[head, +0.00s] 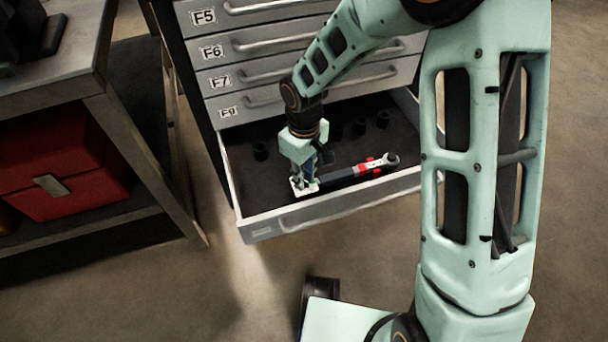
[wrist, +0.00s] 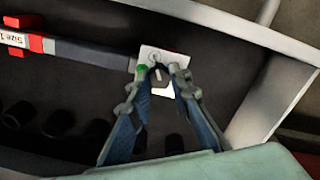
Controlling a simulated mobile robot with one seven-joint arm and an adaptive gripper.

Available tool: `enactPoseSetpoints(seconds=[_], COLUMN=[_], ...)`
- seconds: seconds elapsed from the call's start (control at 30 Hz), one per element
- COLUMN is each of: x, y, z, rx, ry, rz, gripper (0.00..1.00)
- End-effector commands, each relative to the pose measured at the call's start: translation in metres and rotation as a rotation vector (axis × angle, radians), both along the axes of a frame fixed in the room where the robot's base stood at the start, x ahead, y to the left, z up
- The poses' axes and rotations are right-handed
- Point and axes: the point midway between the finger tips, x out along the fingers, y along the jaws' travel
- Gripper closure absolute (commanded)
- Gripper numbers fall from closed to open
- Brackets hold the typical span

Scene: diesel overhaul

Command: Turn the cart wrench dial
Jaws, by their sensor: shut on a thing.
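The wrench (head: 347,174) lies in the open drawer, its ring-shaped head toward the right and red bands near that end. In the wrist view its dark shaft (wrist: 95,54) runs in from the left, with a red-edged size label. At its near end is a white square plate with the dial (wrist: 153,57), which bears a green mark. My gripper (head: 305,182) reaches down into the drawer over that end. In the wrist view my gripper (wrist: 162,70) has its fingertips closed in on the small dial piece, which they partly hide.
The open drawer (head: 345,205) has a dark floor holding several black sockets (wrist: 20,114); its pale front wall is close to my gripper. Shut drawers with F labels (head: 250,45) rise behind. A workbench (head: 70,75) with a red toolbox (head: 60,170) stands at left.

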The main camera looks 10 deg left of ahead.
Motion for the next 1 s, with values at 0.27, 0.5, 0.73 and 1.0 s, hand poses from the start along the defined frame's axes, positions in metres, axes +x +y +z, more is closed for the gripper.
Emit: enactPoseSetpoints(seconds=[0.27,0.5,0.73,1.0], x=[0.000,0.000,0.002,0.001], y=[0.000,0.000,0.000,0.000], z=[0.000,0.004,0.039,0.095], rx=[0.000,0.000,0.002,0.002], ry=[0.000,-0.001,-0.006,-0.005], rz=[0.001,0.001,0.000,-0.001], gripper=[0.64,0.64,0.64,0.64])
